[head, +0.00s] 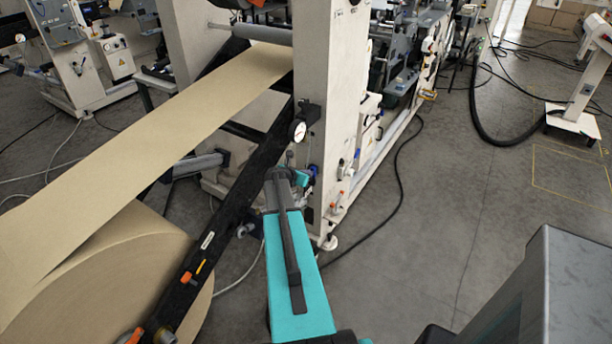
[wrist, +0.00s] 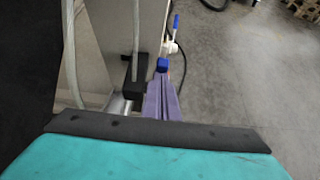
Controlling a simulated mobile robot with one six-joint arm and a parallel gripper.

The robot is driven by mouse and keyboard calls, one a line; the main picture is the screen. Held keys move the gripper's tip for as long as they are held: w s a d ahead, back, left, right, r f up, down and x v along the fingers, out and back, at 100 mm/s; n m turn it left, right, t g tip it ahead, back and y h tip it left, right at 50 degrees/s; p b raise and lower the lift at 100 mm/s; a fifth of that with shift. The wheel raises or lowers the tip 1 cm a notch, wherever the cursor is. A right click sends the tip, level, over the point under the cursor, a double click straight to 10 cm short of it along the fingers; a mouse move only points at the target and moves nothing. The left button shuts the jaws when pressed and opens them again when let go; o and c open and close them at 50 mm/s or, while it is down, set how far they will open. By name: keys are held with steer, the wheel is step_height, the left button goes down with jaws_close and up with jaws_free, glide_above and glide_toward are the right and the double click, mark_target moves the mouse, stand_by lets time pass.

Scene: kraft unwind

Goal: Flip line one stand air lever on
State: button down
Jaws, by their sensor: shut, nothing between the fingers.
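My gripper (wrist: 162,88) shows in the wrist view as purple fingers, closed together with nothing between them. Right at their tips is a small blue part (wrist: 162,65) beside the machine post; I cannot tell whether they touch. A thin upright blue lever (wrist: 176,22) on a white fitting (wrist: 171,46) is just beyond, up and to the right. In the head view my teal arm reaches to the foot of the white stand post (head: 326,100), where a small blue fitting (head: 313,170) shows. My fingertips are mostly hidden there, and which blue part is the air lever is unclear.
A dark cable (head: 400,190) lies on the floor to the right, where the floor is mostly open.

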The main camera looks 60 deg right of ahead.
steer(key=shift+d+r+p, duration=0.3)
steer(key=shift+d+r, duration=0.25)
steer(key=shift+d, duration=0.3)
steer(key=shift+d+r+p, duration=0.25)
steer(key=shift+d+r, duration=0.3)
steer(key=shift+d, duration=0.25)
steer(key=shift+a, duration=0.1)
steer(key=shift+w+a+f, duration=0.1)
steer(key=shift+a+f, duration=0.25)
steer(key=shift+a, duration=0.35)
steer(key=a+r+b, duration=0.2)
steer(key=a+r, duration=0.5)
steer(key=r, duration=0.1)
steer(key=shift+r, duration=0.4)
